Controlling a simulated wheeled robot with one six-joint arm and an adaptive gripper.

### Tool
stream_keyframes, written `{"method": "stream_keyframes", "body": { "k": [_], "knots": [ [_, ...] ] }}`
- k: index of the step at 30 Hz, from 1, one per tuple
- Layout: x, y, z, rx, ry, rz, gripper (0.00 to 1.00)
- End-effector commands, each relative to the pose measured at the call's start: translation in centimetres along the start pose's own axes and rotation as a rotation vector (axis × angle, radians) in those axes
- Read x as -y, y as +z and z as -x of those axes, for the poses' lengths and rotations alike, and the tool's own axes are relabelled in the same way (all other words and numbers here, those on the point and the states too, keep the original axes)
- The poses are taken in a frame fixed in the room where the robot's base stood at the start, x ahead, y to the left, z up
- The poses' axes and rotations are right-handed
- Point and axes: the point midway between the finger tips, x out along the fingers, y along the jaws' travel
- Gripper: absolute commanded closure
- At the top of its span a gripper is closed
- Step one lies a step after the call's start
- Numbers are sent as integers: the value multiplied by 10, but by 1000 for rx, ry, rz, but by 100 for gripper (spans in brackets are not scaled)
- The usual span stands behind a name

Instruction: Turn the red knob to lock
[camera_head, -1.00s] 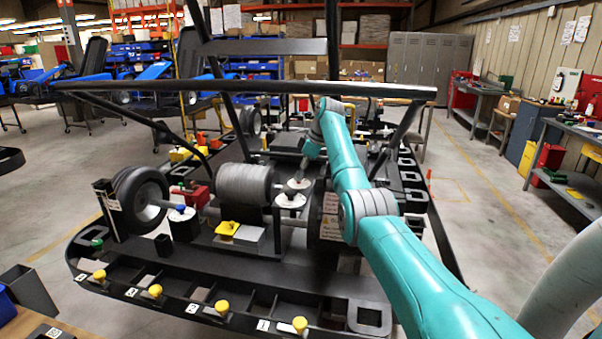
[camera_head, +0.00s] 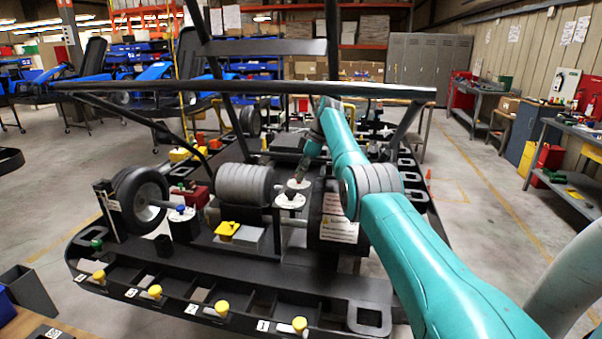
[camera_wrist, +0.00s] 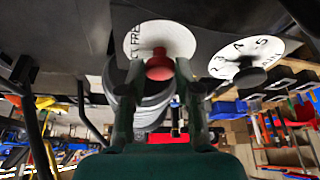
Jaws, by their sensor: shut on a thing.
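The red knob (camera_wrist: 159,66) sits on a white dial disc (camera_wrist: 165,38) in the wrist view. The word "FREE" is printed on the disc to the left of the knob; any other wording on it is hidden or cannot be read. My gripper (camera_wrist: 160,70) is shut on the red knob, with one dark finger at each side. In the head view my gripper (camera_head: 301,172) reaches down to the farther of two white discs (camera_head: 298,184), right of the grey ribbed cylinder. The knob itself cannot be made out there.
A second white dial (camera_wrist: 247,56) with numbers and a black knob is close by on the right in the wrist view. The grey ribbed cylinder (camera_head: 243,184) and a black box with a warning label (camera_head: 339,229) flank the discs. A black frame bar (camera_head: 250,88) crosses above.

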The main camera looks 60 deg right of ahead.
Motion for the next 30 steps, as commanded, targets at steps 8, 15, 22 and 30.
{"method": "stream_keyframes", "body": {
  "k": [8, 15, 22, 30],
  "knots": [
    [0, 1, -1, 1, -3, -1, 42],
    [0, 0, 0, 1, -1, -1, 42],
    [0, 0, 23, 0, 1, -2, 42],
    [0, 0, 61, 1, -2, -2, 42]
  ]
}}
